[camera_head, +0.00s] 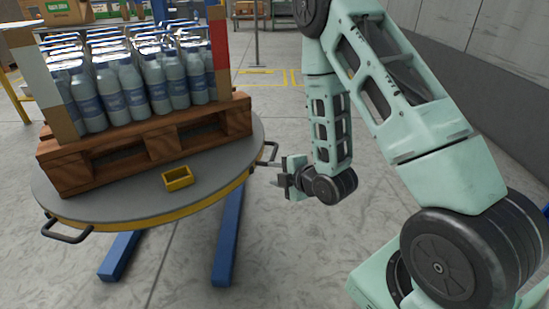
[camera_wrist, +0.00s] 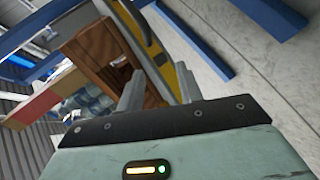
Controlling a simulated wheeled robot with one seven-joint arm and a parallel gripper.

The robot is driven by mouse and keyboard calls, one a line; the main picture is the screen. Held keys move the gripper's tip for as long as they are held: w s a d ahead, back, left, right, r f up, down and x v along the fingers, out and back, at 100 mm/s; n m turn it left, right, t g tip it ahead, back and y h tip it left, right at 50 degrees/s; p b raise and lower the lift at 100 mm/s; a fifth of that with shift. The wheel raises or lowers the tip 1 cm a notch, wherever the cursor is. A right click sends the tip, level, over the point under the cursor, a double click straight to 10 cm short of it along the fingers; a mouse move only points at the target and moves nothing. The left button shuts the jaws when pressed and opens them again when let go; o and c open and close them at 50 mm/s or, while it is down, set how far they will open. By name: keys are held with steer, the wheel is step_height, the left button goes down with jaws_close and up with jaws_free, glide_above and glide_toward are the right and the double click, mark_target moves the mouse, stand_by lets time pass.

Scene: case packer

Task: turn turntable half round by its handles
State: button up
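The round grey turntable (camera_head: 120,203) with a yellow rim stands at the left in the head view, carrying a wooden pallet (camera_head: 150,150) of bottles. One dark handle (camera_head: 68,234) juts from its front left rim, another handle (camera_head: 269,153) from its right rim. My gripper (camera_head: 279,177) is just right of the rim, slightly below the right handle and apparently apart from it. In the wrist view my gripper (camera_wrist: 160,88) shows its two fingers spread with a gap between them. The yellow rim (camera_wrist: 160,52) and the pallet (camera_wrist: 95,50) lie beyond the fingers.
A small yellow box (camera_head: 178,178) lies on the turntable in front of the pallet. Blue legs (camera_head: 228,235) reach out along the floor below. The grey floor (camera_head: 300,250) right of the turntable is clear; a grey wall (camera_head: 490,45) stands at the right.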

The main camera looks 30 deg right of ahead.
steer(key=s+d+f+n+t+h, duration=0.2)
steer(key=s+d+n+t, duration=0.15)
steer(key=d, duration=0.45)
steer(key=b, duration=1)
glide_toward(274, 151)
steer(key=shift+m, duration=0.35)
steer(key=w, duration=0.3)
steer(key=w+f, duration=0.1)
steer(key=w, duration=0.2)
steer(key=w+f, duration=0.1)
steer(key=w, duration=0.2)
steer(key=shift+w+d, duration=0.1)
steer(key=shift+w, duration=0.3)
jaws_close()
